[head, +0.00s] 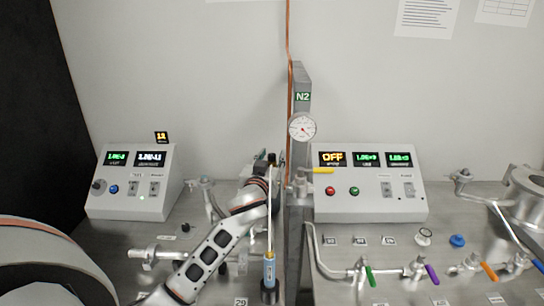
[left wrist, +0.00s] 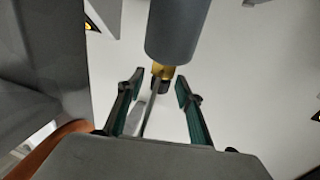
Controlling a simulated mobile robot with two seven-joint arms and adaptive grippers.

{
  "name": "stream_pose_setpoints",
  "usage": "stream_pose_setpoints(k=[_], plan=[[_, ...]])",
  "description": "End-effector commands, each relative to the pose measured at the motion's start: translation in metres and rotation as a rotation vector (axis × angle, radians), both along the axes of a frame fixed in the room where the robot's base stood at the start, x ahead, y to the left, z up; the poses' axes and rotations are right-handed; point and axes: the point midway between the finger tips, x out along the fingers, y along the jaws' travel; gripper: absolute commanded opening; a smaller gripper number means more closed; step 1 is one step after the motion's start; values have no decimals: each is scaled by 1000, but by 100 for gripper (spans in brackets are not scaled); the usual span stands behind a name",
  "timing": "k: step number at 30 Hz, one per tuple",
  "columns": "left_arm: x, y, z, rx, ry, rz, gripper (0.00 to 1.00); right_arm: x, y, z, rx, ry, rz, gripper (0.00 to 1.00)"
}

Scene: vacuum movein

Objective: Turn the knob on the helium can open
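In the left wrist view a grey cylinder (left wrist: 178,30), which looks like the helium can, has a brass neck (left wrist: 162,71) with a small dark knob (left wrist: 159,86) at its end. My left gripper (left wrist: 160,82) is open, with its two green-padded fingers on either side of the knob and a visible gap to each. A thin grey rod or lever shows below the knob between the fingers. In the head view my left arm reaches toward the post; its gripper (head: 266,160) is small and partly hidden, and I cannot make out the can there. My right gripper is not in view.
A grey post (head: 299,210) with a green N2 label and a round gauge (head: 302,126) stands right beside my left arm. Control boxes stand left (head: 130,185) and right (head: 368,190). Pipes with coloured valve handles line the front right. A blue-white cylinder (head: 269,271) stands near my forearm.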

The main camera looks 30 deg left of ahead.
Motion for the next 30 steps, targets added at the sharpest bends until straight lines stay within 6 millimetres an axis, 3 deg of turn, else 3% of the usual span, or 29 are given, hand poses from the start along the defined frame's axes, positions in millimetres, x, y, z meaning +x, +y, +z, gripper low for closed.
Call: stream_pose_setpoints(k=[8, 12, 13, 23, 30], plan=[[2, 0, 0, 0, 0, 0, 36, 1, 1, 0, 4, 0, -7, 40], [1, 0, 0, 0, 0, 0, 2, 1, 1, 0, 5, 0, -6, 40], [1, 0, 0, 0, 0, 0, 0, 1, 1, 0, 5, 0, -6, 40], [1, 1, 0, 1, 0, -25, 0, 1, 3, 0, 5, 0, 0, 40], [1, 2, 0, 4, 0, -137, 0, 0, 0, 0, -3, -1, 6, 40]])
